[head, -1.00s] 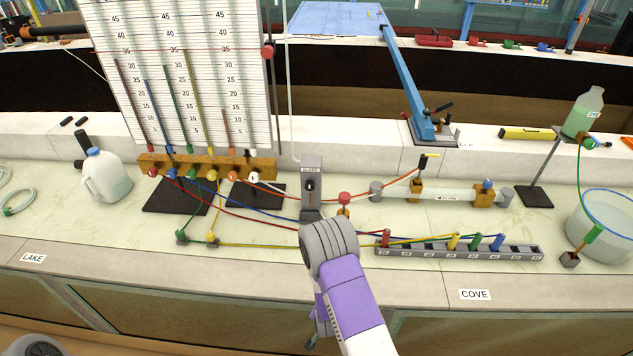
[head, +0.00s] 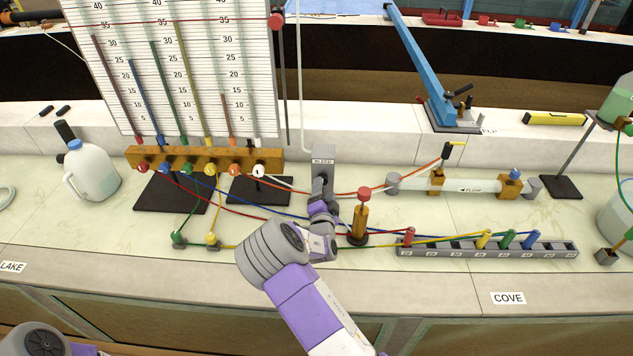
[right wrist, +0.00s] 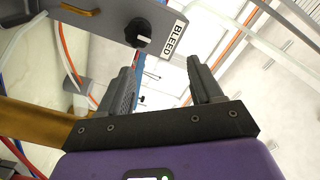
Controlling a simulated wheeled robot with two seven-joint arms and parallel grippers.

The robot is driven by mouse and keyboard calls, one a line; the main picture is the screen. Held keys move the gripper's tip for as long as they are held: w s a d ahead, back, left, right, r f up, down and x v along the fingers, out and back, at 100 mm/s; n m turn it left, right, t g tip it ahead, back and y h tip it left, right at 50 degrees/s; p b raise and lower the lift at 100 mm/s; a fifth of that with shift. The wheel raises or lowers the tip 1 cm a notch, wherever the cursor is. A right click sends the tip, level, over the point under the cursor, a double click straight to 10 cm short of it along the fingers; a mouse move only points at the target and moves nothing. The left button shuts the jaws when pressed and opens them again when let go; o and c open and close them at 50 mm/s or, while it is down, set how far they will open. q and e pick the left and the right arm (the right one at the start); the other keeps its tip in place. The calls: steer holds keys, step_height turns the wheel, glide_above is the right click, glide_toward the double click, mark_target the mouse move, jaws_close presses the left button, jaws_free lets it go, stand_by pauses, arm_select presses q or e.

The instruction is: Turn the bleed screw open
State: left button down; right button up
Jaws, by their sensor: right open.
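The bleed screw is a black knob with a white mark (right wrist: 138,33) on a grey block (head: 323,157), beside a white label reading BLEED (right wrist: 174,38). In the head view my right gripper (head: 321,195) is just in front of the block, and my wrist and fingers partly cover its lower front. In the right wrist view the two fingers of my right gripper (right wrist: 161,66) are spread with nothing between them. The knob lies beyond the tips, nearer the left finger, and looks untouched. My left gripper is not in view.
A post with a red knob (head: 364,194) stands close to the right of my gripper. A wooden manifold (head: 205,157) with coloured tubes is at left. A grey rack (head: 485,250) with coloured plugs is at right. Thin tubes cross the counter near my wrist.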

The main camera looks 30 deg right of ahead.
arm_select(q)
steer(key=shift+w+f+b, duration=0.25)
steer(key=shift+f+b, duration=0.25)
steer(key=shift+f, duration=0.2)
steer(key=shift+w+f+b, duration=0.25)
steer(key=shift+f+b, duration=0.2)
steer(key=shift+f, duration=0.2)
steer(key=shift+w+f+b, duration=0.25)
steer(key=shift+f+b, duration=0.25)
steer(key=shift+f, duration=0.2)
arm_select(e)
steer(key=shift+w+d+f, duration=0.6)
steer(key=shift+w+d, duration=0.05)
steer(key=shift+w, duration=0.65)
steer(key=shift+w+d+f, duration=0.65)
steer(key=shift+w+d, duration=0.05)
steer(key=shift+w, duration=0.65)
steer(key=shift+w+d+f, duration=0.6)
steer(key=shift+w+d, duration=0.05)
steer(key=shift+w, duration=0.65)
